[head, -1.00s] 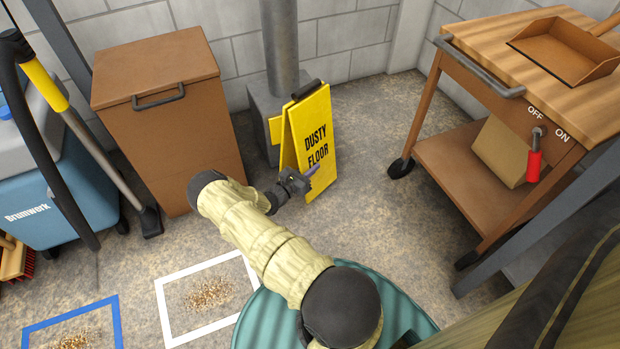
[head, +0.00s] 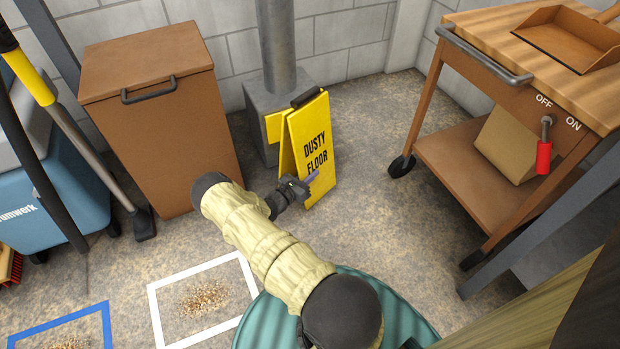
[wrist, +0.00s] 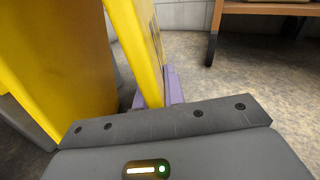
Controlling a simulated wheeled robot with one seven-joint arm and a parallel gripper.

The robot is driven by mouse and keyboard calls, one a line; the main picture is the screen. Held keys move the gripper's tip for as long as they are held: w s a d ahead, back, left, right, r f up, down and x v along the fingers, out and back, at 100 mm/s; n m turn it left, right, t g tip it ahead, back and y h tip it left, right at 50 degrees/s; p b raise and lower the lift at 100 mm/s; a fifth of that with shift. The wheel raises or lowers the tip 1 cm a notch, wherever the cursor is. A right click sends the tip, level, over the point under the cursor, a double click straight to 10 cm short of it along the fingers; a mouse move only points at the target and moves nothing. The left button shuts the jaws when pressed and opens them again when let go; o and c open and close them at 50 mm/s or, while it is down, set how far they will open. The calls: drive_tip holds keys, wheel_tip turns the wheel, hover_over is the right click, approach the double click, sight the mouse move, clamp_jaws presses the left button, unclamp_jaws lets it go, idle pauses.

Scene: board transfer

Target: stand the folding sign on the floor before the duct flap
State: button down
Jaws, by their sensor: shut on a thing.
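The yellow folding sign (head: 318,172), lettered DUSTY FLOOR, is upright with its two leaves spread slightly at the bottom and a dark handle on top. My gripper (head: 312,177) is shut on the lower left edge of its front leaf. In the wrist view, the purple fingers (wrist: 171,87) close around the yellow leaf (wrist: 140,45). The sign's foot looks at or very near the floor; I cannot tell whether it touches. Behind it, the grey duct (head: 276,45) rises from a grey box with a yellow flap-like patch (head: 273,127), partly hidden by the sign.
A brown lidded bin (head: 160,140) stands left of the duct. A wooden-topped cart (head: 470,165) with a red-handled OFF/ON switch (head: 544,155) stands at right. A white floor frame (head: 155,318) and a blue one (head: 105,325) surround debris. Floor between sign and cart is clear.

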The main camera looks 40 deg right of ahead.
drive_tip(key=shift+a+r, duration=0.1)
drive_tip(key=c, duration=1.9)
unclamp_jaws()
drive_tip(key=shift+f, duration=0.2)
drive_tip(key=o, duration=0.4)
drive_tip(key=shift+r, duration=0.1)
drive_tip(key=shift+a+r, duration=0.1)
drive_tip(key=shift+r, duration=0.05)
drive_tip(key=a+p, duration=0.1)
drive_tip(key=a, duration=0.3)
drive_tip(key=s+a+p, duration=0.1)
drive_tip(key=a+p, duration=0.1)
drive_tip(key=a, duration=0.1)
drive_tip(key=a+p, duration=0.2)
drive_tip(key=a, duration=0.2)
drive_tip(key=shift+s+a, duration=0.35)
drive_tip(key=shift+s, duration=0.05)
